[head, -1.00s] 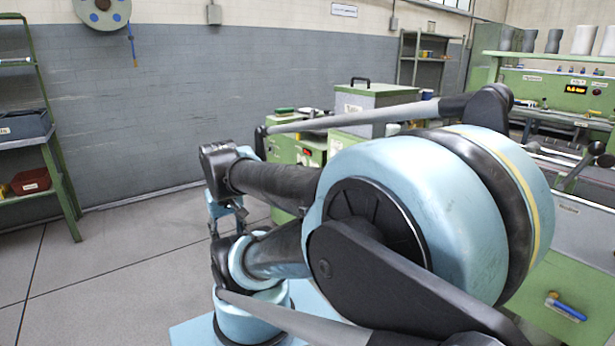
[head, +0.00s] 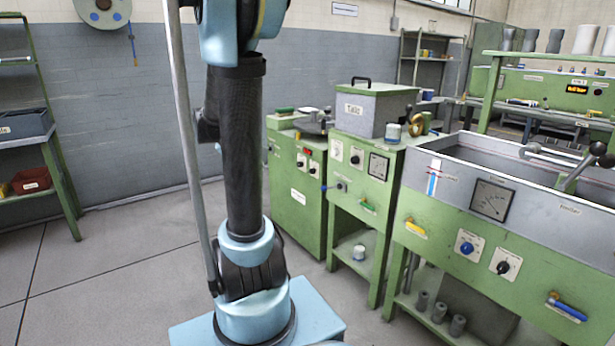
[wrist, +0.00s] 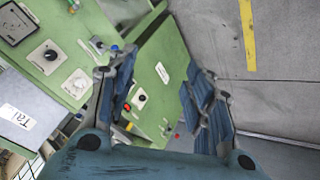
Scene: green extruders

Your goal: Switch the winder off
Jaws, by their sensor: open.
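A narrow green cabinet (head: 290,205) stands against the wall with a round metal part (head: 317,122) on top; it may be the winder, but no readable label confirms this. Its front has a red display (head: 308,152), two dark knobs on white plates (head: 314,167) and a white label (head: 298,196). In the wrist view, a green panel (wrist: 172,62) with a white-plated black knob (wrist: 140,97) and a small red part (wrist: 127,106) shows between and beyond the fingers. My gripper (wrist: 162,62) is open and empty, apart from the panel. I cannot make it out in the head view.
A green stand with a grey "Talc" box (head: 380,108), gauge and knobs adjoins the cabinet on the right. A larger green trough machine (head: 480,215) stands nearer at right. Shelves (head: 50,150) stand at far left. The floor (head: 120,265) at left is clear.

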